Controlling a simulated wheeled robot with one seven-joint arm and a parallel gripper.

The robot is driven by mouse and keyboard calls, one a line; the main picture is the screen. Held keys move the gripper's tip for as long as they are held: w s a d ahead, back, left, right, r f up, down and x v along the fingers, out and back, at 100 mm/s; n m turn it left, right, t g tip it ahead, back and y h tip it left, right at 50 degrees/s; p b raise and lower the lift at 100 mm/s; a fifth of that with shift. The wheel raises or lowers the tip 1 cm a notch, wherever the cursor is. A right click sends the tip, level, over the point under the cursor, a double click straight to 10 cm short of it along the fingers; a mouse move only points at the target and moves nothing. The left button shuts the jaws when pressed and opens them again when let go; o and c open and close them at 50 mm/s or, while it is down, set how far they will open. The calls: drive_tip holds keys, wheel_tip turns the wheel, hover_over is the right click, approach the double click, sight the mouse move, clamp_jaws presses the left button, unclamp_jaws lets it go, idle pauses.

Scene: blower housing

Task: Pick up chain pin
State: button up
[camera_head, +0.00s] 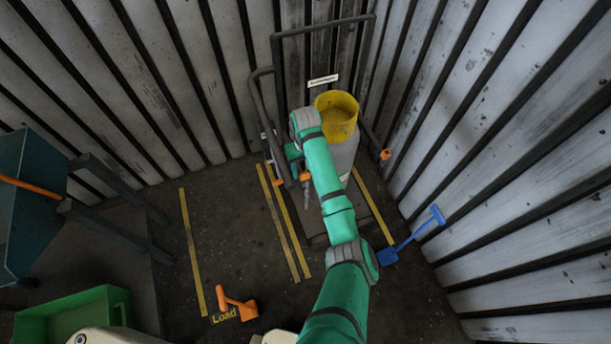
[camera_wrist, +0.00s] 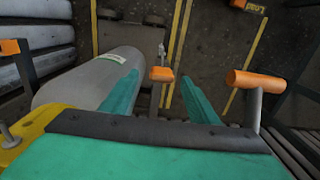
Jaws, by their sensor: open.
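The chain pin (camera_wrist: 162,74) shows in the wrist view as a small orange-ended piece near the middle, with a metal chain hanging beyond it. In the head view a small orange piece (camera_head: 305,177), which appears to be the pin, is just left of my arm above a hanging chain. My gripper (camera_wrist: 158,80) is open, its two teal fingers on either side of the pin in the picture. I cannot tell the depth gap or any contact. In the head view my arm largely hides my gripper (camera_head: 294,160).
A grey cylinder (camera_wrist: 85,80) stands close beside my gripper on a cart with dark rails (camera_head: 258,95). A yellow collar (camera_head: 336,108) tops it. An orange cart grip (camera_wrist: 256,81) is close on the right. A blue shovel (camera_head: 412,236) leans near the right wall.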

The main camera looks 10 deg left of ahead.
sight(305, 177)
drive_tip(key=shift+w+a+f, duration=0.1)
drive_tip(key=shift+f, duration=1.75)
drive_tip(key=shift+a+f, duration=0.1)
drive_tip(key=shift+f, duration=1.75)
drive_tip(key=c, duration=1.2)
